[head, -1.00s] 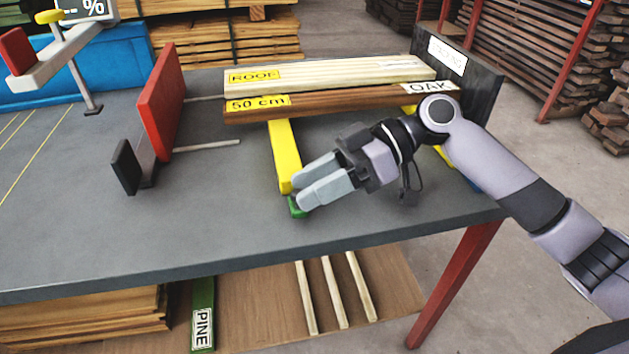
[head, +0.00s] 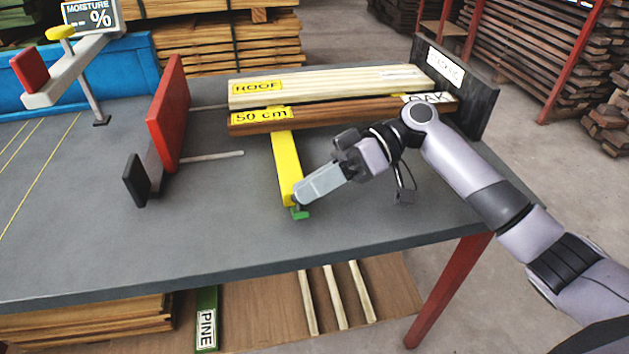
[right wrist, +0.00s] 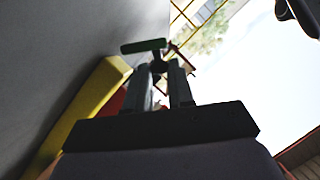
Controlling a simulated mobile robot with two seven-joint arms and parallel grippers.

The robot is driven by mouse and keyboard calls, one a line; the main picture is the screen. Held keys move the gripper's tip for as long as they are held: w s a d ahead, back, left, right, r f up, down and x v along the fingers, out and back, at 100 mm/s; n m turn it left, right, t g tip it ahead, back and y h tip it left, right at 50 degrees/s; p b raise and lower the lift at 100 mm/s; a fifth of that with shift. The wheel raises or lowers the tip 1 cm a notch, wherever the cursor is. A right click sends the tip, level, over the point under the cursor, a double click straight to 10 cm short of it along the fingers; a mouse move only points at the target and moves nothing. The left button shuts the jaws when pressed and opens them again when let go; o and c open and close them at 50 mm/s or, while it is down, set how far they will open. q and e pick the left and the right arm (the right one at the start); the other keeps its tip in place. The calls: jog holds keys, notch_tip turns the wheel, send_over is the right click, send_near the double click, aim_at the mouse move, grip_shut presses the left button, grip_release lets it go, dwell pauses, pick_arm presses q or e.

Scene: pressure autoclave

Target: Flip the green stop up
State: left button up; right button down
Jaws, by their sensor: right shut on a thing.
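The green stop (head: 300,213) is at the near end of a yellow bar (head: 287,165) on the grey table. My right gripper (head: 302,197) is at the bar's near end, its fingers shut on the stop. In the right wrist view, my right gripper (right wrist: 161,72) has the stop (right wrist: 144,46) at its fingertips, with a crosspiece showing beyond them. The fingers partly hide the stop in the head view. My left gripper is not in view.
A brown OAK board (head: 340,112) and a pale ROOF board (head: 330,84) lie across the bar's far part. A red plate (head: 168,112) stands to the left, and a dark upright panel (head: 470,95) at the right. The table front (head: 200,235) is clear.

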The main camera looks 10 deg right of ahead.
jog(key=shift+w+r+m+g+p, duration=0.1)
jog(key=shift+w+m+g+p, duration=0.25)
jog(key=shift+w+m+g, duration=0.5)
jog(key=shift+s+t, duration=0.1)
jog(key=shift+t, duration=0.15)
jog(key=c, duration=1)
grip_release()
jog(key=shift+y, duration=0.3)
